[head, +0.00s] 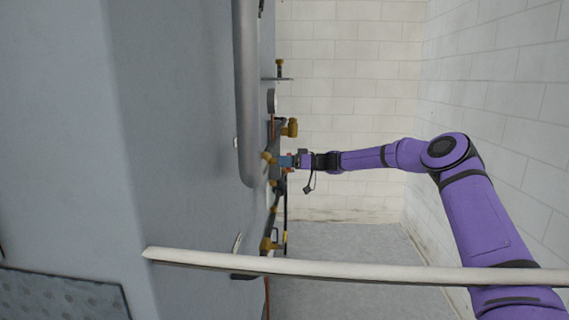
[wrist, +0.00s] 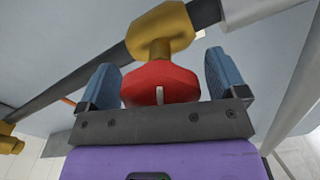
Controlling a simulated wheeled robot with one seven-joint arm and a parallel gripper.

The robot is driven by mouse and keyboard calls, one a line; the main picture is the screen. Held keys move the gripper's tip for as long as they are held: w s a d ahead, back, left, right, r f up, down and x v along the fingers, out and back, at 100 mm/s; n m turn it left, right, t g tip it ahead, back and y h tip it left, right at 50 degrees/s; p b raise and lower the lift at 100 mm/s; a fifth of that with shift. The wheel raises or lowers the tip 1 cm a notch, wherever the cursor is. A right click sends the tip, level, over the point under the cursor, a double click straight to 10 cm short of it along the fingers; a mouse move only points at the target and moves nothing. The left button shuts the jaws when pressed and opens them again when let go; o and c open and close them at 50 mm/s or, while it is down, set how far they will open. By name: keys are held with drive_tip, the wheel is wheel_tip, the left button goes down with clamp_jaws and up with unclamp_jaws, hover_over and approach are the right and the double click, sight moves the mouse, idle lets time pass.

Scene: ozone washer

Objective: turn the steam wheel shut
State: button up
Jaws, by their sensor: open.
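The steam wheel is a red handwheel (wrist: 160,82) on a yellow valve body (wrist: 163,28), seen large in the wrist view. The yellow valve joins a dark pipe that runs across the top. My gripper (wrist: 168,84) is open, with one blue finger on each side of the red wheel. A narrow gap shows beside each finger, more clearly on the right. In the head view my gripper (head: 289,161) is at the washer's side by the yellow fittings. There the wheel is mostly hidden behind the fingers.
The large grey washer (head: 180,120) fills the left, with a thick vertical pipe (head: 246,100). Other yellow valves (head: 289,128) sit close above and below my gripper (head: 268,244). A pale rail (head: 350,268) crosses the lower view. Floor (head: 350,295) and white brick wall lie behind.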

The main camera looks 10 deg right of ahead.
drive_tip(key=c, duration=0.9)
drive_tip(key=shift+c, duration=0.2)
